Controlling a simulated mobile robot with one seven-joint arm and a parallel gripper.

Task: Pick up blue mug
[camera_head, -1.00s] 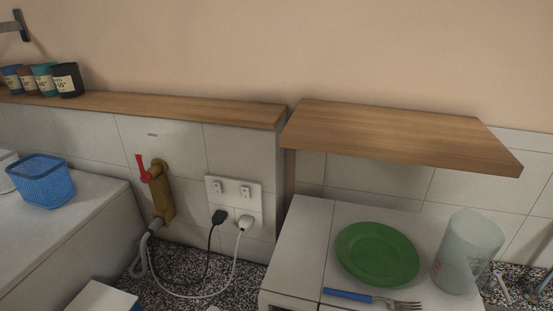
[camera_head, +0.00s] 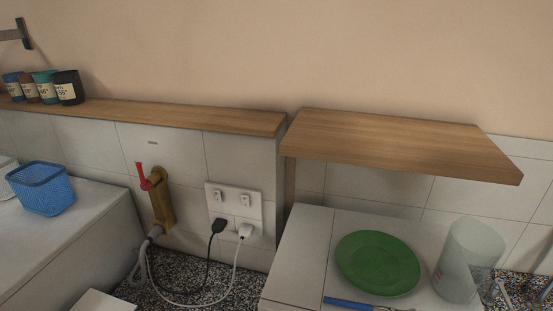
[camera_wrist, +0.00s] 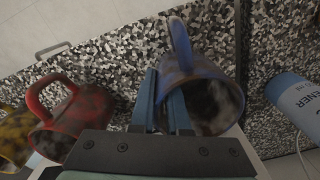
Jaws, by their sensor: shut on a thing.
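The blue mug (camera_wrist: 217,76) shows in the wrist view, tilted so its dark, mottled inside faces the camera, with its handle pointing up. My gripper (camera_wrist: 166,88) is at the mug's left side, its two blue-grey fingers close together and shut on the mug. The exact contact between the fingers and the mug is partly hidden. The head view shows neither the gripper nor this mug.
A red mug (camera_wrist: 72,112) and a yellow mug (camera_wrist: 14,135) are left of my gripper. A blue-and-white container (camera_wrist: 297,100) is at right. The head view shows a wooden shelf (camera_head: 400,140), green plate (camera_head: 377,262), translucent cup (camera_head: 467,260) and blue basket (camera_head: 41,188).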

